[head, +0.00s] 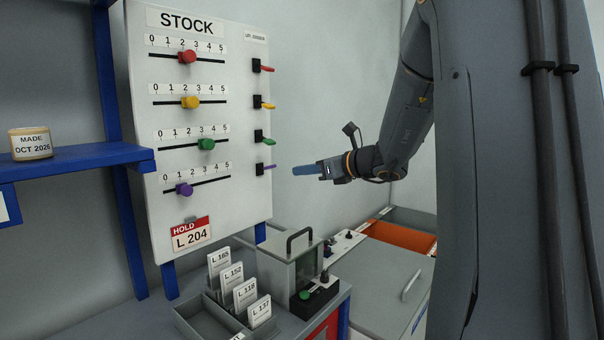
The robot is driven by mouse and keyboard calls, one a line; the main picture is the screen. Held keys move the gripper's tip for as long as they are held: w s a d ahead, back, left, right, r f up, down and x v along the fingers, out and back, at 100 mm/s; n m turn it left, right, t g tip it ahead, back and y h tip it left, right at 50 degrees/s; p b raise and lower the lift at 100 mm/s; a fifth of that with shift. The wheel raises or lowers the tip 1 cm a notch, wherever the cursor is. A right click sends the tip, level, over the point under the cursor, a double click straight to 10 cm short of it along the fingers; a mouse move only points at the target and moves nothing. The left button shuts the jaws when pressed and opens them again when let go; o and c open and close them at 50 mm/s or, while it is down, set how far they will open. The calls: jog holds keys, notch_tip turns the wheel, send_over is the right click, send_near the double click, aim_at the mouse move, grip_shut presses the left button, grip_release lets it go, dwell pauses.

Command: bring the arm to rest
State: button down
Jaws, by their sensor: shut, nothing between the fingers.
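My gripper (307,170) is at the end of my arm, which reaches in from the right of the head view. Its blue fingers are shut and point left, with nothing seen between them. The fingertips are a little to the right of the purple lever (270,168) on the stock board's right side, and a gap shows between them in the picture. How far they are apart in depth I cannot tell. The arm is bent and hangs in the air, clear of the counter below.
The white stock board (230,200) carries several coloured sliders and levers. Below are a grey card tray (192,322), a clear box with a black handle (300,241) and an orange-lined bin (400,238).

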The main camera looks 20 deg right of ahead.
jog(key=s+a+f+n+g, duration=0.8)
jog(key=s+a+f+n, duration=0.3)
jog(key=s+a+f, duration=0.4)
jog(key=s+f+n+g+h, duration=0.4)
jog(key=s+f+n+h, duration=0.2)
jog(key=s+f+n, duration=0.6)
jog(key=shift+s+d+n+g+h, duration=0.35)
jog(key=shift+s+n, duration=1.9)
jog(key=shift+n, duration=1.65)
jog(key=shift+a, duration=0.1)
